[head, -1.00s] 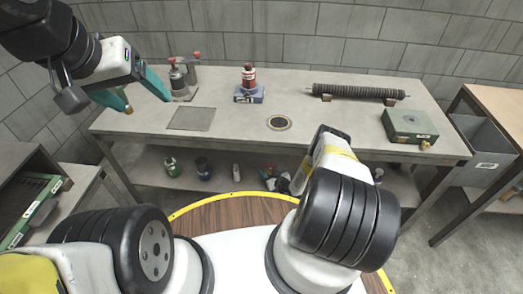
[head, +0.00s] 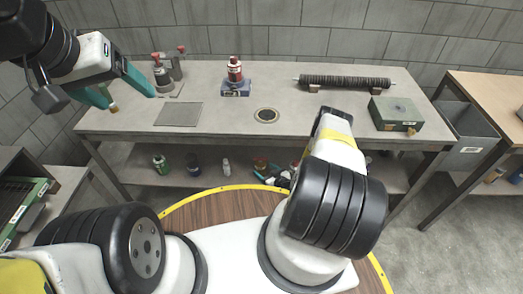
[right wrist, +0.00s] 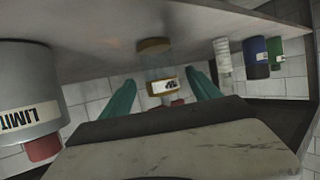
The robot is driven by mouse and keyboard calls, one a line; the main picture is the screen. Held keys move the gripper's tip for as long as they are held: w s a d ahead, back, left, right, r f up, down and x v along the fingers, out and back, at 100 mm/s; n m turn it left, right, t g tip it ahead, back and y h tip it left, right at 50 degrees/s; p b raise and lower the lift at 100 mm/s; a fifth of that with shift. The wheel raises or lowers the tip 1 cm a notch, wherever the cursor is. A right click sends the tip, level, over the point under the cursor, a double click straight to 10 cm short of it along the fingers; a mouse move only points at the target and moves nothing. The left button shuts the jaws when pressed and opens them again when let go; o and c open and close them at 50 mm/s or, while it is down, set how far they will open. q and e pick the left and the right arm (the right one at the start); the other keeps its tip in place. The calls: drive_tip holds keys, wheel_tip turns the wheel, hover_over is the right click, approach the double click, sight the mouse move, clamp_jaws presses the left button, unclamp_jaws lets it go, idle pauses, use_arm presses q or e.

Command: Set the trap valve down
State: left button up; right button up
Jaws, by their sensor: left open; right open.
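What looks like the trap valve, a small part with a brass disc, clear body, labelled brass collar (right wrist: 163,86) and red end, shows in the right wrist view. It is between the fingers of my right gripper (right wrist: 160,98), which are open and apart from it. The brass disc appears to rest on the lower shelf, which is upside down in this view. In the head view my right forearm partly hides that area, and the right gripper's teal fingers (head: 268,173) show only small. My left gripper (head: 132,94) is open and empty above the bench's left end.
A grey "LIMIT" cylinder (right wrist: 25,92) stands close on the left in the right wrist view. White (right wrist: 222,58), blue (right wrist: 258,52) and green (right wrist: 275,52) containers stand to the right. The bench top (head: 225,118) above carries a mesh tube (head: 345,81) and green box (head: 395,113).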

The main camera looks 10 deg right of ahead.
drive_tip(key=shift+v, duration=2.2)
